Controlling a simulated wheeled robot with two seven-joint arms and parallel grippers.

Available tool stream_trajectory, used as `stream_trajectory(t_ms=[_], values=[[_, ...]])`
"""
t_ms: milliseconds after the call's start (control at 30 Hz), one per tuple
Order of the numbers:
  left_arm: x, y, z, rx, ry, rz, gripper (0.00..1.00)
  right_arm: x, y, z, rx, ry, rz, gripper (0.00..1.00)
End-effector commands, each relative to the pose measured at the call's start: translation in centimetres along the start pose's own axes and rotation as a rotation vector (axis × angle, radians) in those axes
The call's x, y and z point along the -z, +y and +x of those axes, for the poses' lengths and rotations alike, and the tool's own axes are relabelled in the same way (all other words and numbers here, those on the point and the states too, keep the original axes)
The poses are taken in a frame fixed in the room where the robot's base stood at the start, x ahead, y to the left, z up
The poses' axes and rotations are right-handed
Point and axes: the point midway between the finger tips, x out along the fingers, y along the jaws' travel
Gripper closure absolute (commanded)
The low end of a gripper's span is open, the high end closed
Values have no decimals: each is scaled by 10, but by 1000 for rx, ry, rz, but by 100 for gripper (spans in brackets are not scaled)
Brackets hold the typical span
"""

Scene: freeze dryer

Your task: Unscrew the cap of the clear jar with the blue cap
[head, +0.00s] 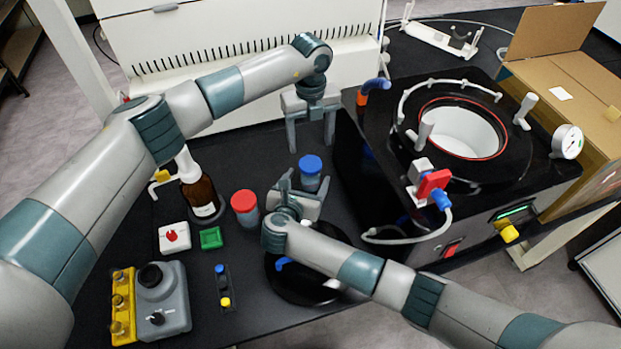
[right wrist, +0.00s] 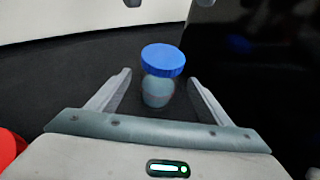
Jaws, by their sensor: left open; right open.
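The clear jar (head: 310,182) with the blue cap (head: 310,164) stands upright on the black bench. In the right wrist view the jar body (right wrist: 156,93) and its blue cap (right wrist: 163,60) are centred ahead of the gripper, the cap on the jar. My right gripper (head: 301,186) is open, its fingers pointing at the jar, one to each side in the picture; whether they touch it is not clear. My left gripper (head: 311,148) is open and empty, pointing down behind the jar and above its cap.
A red-capped jar (head: 245,208) and a brown bottle (head: 199,190) stand to the left. The freeze dryer (head: 480,200) with its round chamber fills the right. A white machine (head: 240,45) is behind. A round black plate (head: 300,288) lies under my right arm.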

Motion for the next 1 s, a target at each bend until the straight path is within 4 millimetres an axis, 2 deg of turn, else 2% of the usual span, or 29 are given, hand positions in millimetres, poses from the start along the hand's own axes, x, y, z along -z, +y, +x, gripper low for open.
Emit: stream_trajectory(t_ms=[200, 533, 567, 800, 833, 867, 1000], values=[[0, 0, 0, 0, 0, 0, 35, 0, 0, 16, 0, -1, 0, 28], [0, 0, 0, 0, 0, 0, 35, 0, 0, 18, 0, 0, 1, 28], [0, 0, 0, 0, 0, 0, 35, 0, 0, 18, 0, 0, 1, 32], [0, 0, 0, 0, 0, 0, 35, 0, 0, 18, 0, 0, 1, 90], [0, 0, 0, 0, 0, 0, 39, 0, 0, 18, 0, 0, 1, 97], [0, 0, 0, 0, 0, 0, 42, 0, 0, 18, 0, 0, 1, 100], [0, 0, 0, 0, 0, 16, 42, 0, 0, 18, 0, 0, 1, 100]])
